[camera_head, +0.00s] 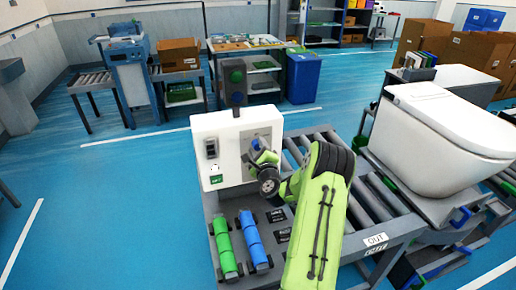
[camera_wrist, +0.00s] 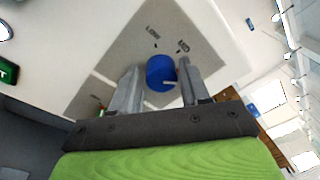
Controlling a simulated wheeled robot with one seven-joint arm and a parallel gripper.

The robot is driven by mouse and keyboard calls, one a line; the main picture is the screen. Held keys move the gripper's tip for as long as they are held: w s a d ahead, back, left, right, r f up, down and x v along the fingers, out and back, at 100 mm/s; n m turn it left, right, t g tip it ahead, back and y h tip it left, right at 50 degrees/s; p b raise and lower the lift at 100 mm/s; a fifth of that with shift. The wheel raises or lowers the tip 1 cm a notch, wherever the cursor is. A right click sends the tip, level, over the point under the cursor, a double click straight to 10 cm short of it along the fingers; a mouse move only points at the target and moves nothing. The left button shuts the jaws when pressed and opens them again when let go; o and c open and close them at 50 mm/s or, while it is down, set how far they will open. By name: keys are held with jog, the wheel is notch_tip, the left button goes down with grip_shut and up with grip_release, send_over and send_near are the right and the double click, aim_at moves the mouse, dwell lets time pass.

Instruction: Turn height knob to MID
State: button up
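The blue height knob (camera_wrist: 161,72) sits on a grey plate (camera_wrist: 190,28) on the white control box (camera_head: 205,135). The labels LOW (camera_wrist: 153,31) and MID (camera_wrist: 183,46) are printed beyond the knob, each near a small dark mark. A small pale mark shows at the knob's lower right edge; its exact direction is hard to tell. My gripper (camera_wrist: 158,70) has one finger on each side of the knob, with narrow gaps seeming to show between fingers and knob. In the head view, my gripper (camera_head: 263,153) is at the box's front and largely hides the knob.
A green button (camera_wrist: 8,72) is at the wrist view's left edge. Green (camera_head: 224,246) and blue (camera_head: 253,240) cylinders lie in front of the box. A roller conveyor (camera_head: 375,200) and a white toilet (camera_head: 440,135) stand to the right.

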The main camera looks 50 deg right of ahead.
jog(key=c, duration=0.7)
jog(key=shift+o, duration=0.2)
jog(key=shift+n+b, duration=0.3)
jog(key=shift+b, duration=0.1)
jog(key=n+b, duration=0.3)
jog(key=b, duration=0.1)
jog(key=n+b, duration=0.2)
jog(key=shift+f+n+t, duration=0.3)
jog(key=shift+f, duration=0.05)
jog(key=n+b, duration=0.3)
jog(key=b, duration=0.1)
jog(key=shift+n+b, duration=0.9)
jog(key=shift+b, duration=0.3)
jog(key=o, duration=1)
jog(key=shift+r, duration=0.15)
